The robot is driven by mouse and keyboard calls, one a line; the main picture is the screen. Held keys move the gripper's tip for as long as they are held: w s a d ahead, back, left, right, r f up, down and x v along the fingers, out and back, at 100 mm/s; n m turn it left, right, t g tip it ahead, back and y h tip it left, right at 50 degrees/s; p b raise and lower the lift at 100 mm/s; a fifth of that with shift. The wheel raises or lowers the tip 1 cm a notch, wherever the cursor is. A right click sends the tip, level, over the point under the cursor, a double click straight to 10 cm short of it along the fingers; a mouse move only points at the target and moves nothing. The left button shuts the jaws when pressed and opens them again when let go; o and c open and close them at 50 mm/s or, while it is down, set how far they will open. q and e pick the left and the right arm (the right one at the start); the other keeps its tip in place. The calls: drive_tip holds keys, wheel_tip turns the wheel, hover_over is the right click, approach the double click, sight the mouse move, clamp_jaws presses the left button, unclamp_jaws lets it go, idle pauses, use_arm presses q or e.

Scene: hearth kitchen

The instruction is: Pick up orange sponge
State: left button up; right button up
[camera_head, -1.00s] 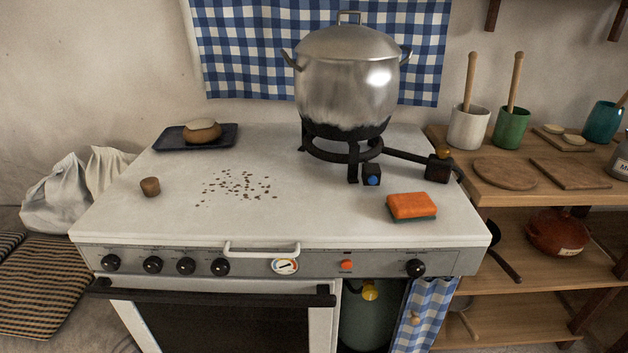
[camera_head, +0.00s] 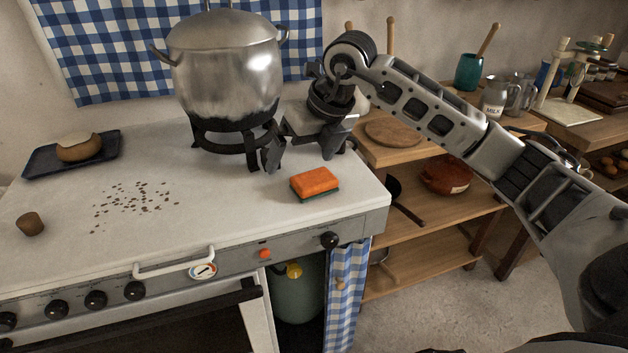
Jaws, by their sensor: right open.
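The orange sponge (camera_head: 315,182) with a dark green underside lies flat on the white stove top (camera_head: 230,207), near its right front corner. My right gripper (camera_head: 302,153) is open and empty, with its fingers pointing down. It is above and behind the sponge, close to the burner stand, and does not touch the sponge. My right arm reaches in from the right and hides part of the burner's right side. My left gripper is not in view.
A large metal pot (camera_head: 225,70) stands on a black burner stand (camera_head: 232,140), left of my right gripper. Wooden shelves (camera_head: 415,250) stand right of the stove.

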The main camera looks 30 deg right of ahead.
drive_tip(key=d+r+m+h, duration=0.1)
drive_tip(key=d+r+h, duration=0.15)
drive_tip(key=d, duration=0.25)
drive_tip(key=p, duration=0.1)
hover_over(315, 179)
drive_tip(key=s, duration=0.2)
drive_tip(key=f, duration=0.9)
drive_tip(key=shift+a, duration=0.25)
drive_tip(key=shift+p+x, duration=0.7)
drive_tip(key=shift+x, duration=2.1)
drive_tip(key=shift+d, duration=0.2)
drive_tip(key=c, duration=0.8)
